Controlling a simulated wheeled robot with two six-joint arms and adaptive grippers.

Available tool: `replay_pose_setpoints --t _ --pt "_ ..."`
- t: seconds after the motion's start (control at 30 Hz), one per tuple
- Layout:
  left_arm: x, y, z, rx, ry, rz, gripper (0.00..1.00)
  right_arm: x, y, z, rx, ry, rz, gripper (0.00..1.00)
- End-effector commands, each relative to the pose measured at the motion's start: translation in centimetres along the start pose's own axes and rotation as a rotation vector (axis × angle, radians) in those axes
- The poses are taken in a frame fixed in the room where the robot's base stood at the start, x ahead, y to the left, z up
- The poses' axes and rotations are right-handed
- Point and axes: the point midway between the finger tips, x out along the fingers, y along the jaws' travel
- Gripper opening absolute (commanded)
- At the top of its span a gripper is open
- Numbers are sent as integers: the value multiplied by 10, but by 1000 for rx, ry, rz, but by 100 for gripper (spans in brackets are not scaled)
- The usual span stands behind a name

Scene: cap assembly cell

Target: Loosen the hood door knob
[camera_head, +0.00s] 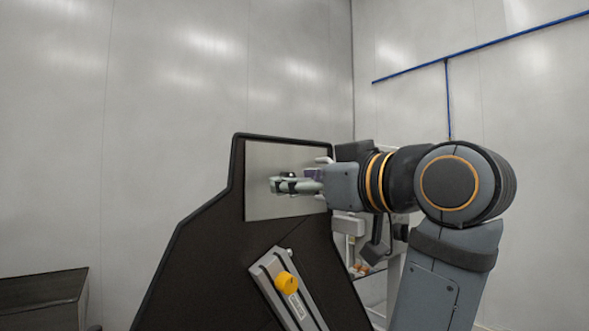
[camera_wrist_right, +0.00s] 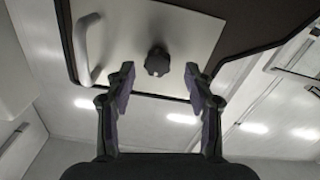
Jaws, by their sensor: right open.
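The hood door is a light grey metal panel (camera_head: 268,160) set in a black frame. The wrist view shows it from close up, with a dark lobed knob (camera_wrist_right: 157,61) on it and a pale bar handle (camera_wrist_right: 85,48) to the left. My right gripper (camera_head: 290,186) is in front of the panel in the head view. In the wrist view my right gripper (camera_wrist_right: 158,70) is open, its fingers on either side of the knob and apart from it. Whether the fingertips reach the knob's depth is hard to tell. In the head view the gripper hides most of that area. My left gripper is not in view.
A dark box (camera_head: 40,300) stands at the lower left.

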Motion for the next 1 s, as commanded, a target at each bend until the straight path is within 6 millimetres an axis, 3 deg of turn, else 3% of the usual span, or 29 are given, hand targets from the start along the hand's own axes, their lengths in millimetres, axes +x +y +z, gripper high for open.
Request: replay_pose_setpoints --t 0.13,0.43,0.83,1.0 --pt "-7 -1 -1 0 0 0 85 14 0 -1 1 -1 -1 54" --pt "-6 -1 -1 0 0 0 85 17 0 0 -1 1 2 54" --pt "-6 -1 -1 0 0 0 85 17 0 0 0 0 1 0" --pt "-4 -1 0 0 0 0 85 17 0 1 -8 0 1 0"
